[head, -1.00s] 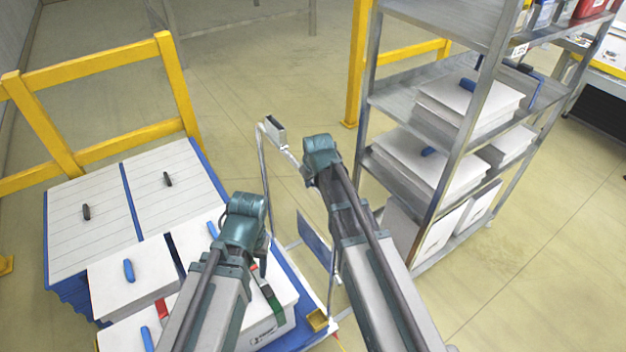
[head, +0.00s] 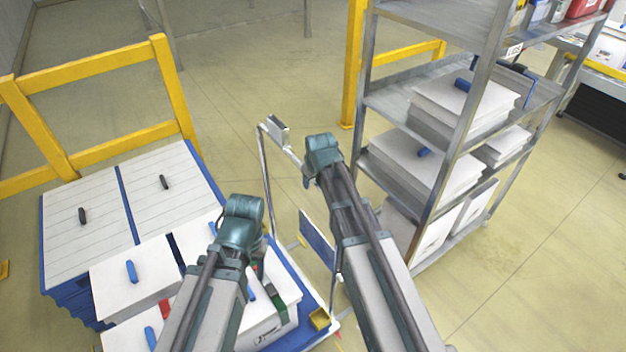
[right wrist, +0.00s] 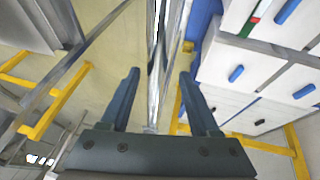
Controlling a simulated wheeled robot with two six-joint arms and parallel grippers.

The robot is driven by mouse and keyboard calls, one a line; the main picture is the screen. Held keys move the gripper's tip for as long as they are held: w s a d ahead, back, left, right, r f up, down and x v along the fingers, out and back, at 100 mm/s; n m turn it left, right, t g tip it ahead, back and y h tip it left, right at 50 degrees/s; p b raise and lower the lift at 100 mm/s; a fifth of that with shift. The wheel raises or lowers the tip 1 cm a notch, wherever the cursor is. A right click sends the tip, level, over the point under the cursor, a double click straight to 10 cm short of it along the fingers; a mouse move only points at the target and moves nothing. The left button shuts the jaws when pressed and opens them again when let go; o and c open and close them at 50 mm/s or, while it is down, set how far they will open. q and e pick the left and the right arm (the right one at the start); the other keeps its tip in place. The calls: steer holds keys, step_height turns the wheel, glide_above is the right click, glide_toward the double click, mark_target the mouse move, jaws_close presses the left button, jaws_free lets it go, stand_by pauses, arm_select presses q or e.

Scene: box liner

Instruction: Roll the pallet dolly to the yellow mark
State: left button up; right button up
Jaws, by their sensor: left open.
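The pallet dolly (head: 325,333) has a blue deck loaded with white boxes (head: 137,276) with blue handles. Its bent metal push handle (head: 264,160) rises at the right, with a small grey box on top and a blue panel below. The handle's shiny bar (right wrist: 165,50) runs between the fingers in the right wrist view. My right gripper (right wrist: 160,90) is open around it; contact cannot be told. In the head view my right gripper (head: 322,160) is just right of the handle top. My left gripper (head: 242,225) is over the boxes, its fingertips hidden. A small yellow patch (head: 4,270) at the left edge may be the mark.
A metal shelf rack (head: 400,105) with white boxes stands close on the right. A blue bin with white lids (head: 90,215) and a yellow barrier (head: 100,60) stand left. Open floor (head: 250,75) lies ahead between them.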

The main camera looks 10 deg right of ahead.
steer(key=shift+s+a+r, duration=0.1)
steer(key=shift+r, duration=0.05)
steer(key=p+v, duration=1.2)
steer(key=v, duration=0.1)
steer(key=shift+r, duration=0.2)
steer(key=shift+s, duration=0.1)
